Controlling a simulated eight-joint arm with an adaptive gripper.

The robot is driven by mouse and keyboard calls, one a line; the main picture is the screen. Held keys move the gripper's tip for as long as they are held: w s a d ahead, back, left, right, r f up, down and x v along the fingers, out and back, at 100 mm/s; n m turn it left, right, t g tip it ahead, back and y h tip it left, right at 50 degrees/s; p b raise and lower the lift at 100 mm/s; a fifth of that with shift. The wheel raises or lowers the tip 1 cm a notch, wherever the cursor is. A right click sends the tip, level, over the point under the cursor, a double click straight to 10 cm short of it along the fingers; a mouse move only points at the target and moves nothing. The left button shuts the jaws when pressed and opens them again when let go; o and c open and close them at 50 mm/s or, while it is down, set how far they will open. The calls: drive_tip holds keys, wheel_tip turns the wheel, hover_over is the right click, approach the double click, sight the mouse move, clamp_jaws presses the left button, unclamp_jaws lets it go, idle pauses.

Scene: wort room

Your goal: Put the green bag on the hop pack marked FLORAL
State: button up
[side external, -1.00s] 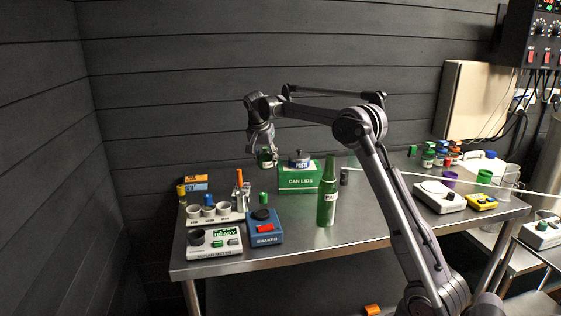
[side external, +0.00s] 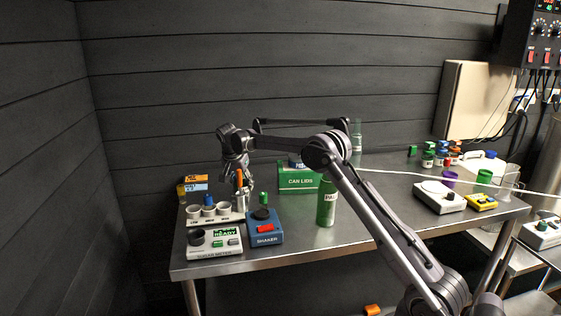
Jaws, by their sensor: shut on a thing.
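My gripper (side external: 237,172) is over the left part of the steel table, behind the rack of cups and close to an upright orange item. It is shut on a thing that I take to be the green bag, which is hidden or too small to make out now. An orange pack (side external: 194,178) and a blue pack (side external: 195,187) lie at the table's back left, to the left of my gripper. Their print is too small to read, so I cannot tell which is marked FLORAL.
A white rack of cups (side external: 214,219), a sugar meter (side external: 213,253) and a blue shaker (side external: 266,238) stand at the front left. A green can lids box (side external: 298,181) and a green bottle (side external: 326,204) stand right of my gripper. The table's front middle (side external: 297,243) is clear.

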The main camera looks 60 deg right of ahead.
drive_tip(key=o, duration=1.1)
drive_tip(key=shift+f, duration=0.1)
drive_tip(key=shift+o, duration=0.2)
